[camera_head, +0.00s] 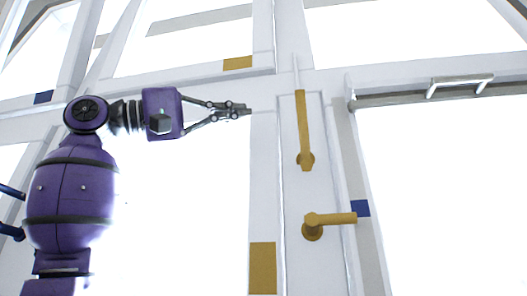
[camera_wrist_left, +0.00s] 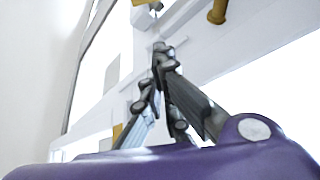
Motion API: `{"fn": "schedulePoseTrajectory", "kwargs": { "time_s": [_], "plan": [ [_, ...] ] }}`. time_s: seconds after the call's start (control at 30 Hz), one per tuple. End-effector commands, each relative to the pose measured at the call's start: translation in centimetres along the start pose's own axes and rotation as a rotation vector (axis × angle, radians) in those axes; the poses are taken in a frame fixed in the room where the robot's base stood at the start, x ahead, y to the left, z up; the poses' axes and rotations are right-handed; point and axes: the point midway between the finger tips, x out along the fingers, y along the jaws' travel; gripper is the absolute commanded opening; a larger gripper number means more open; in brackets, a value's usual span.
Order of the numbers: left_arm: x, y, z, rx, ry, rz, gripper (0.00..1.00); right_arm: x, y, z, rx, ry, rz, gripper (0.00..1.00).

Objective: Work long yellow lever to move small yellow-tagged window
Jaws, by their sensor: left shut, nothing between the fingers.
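The long yellow lever (camera_head: 303,125) stands almost upright on the white frame, its pivot at the lower end. The small yellow-tagged window (camera_head: 205,30) is at the upper middle, with its yellow tag (camera_head: 237,63) on the lower rail. My left gripper (camera_head: 249,109) is shut and empty, pointing right, left of the lever and apart from it in the picture. In the left wrist view, the shut fingers (camera_wrist_left: 160,48) point up toward the white frame, and part of a yellow handle (camera_wrist_left: 217,12) shows at the top; I cannot tell which one. My right gripper is out of view.
A shorter yellow lever (camera_head: 332,219) lies level below the long one. Another yellow tag (camera_head: 262,268) marks the larger lower pane. Blue tags (camera_head: 360,208) sit on neighbouring frames. A grey handle bar (camera_head: 459,86) is at the upper right.

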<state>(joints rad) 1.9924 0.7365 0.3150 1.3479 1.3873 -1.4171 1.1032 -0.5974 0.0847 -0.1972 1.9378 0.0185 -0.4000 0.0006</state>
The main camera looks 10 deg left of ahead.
Motion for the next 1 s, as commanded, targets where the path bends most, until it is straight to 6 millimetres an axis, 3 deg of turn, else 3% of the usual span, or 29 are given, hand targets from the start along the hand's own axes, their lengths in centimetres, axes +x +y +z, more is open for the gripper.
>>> {"fn": "schedulePoseTrajectory", "kwargs": {
  "time_s": [0.1,0.27,0.57,0.8,1.0],
  "plan": [
    [1.3,0.3,0.1,-0.001,0.0,0.003,0.0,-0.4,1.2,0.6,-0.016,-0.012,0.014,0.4],
    [4.3,0.5,0.1,0.0,-0.001,0.004,0.0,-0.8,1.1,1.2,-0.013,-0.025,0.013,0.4],
    [10.1,0.5,0.1,0.003,0.0,0.003,0.0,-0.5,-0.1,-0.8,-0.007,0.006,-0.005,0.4],
    [8.8,0.1,2.6,0.004,0.005,0.002,0.0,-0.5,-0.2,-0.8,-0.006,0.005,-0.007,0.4],
    [8.4,0.0,3.6,0.001,0.004,0.001,0.0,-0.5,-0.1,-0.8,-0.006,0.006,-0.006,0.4]
  ]
}}
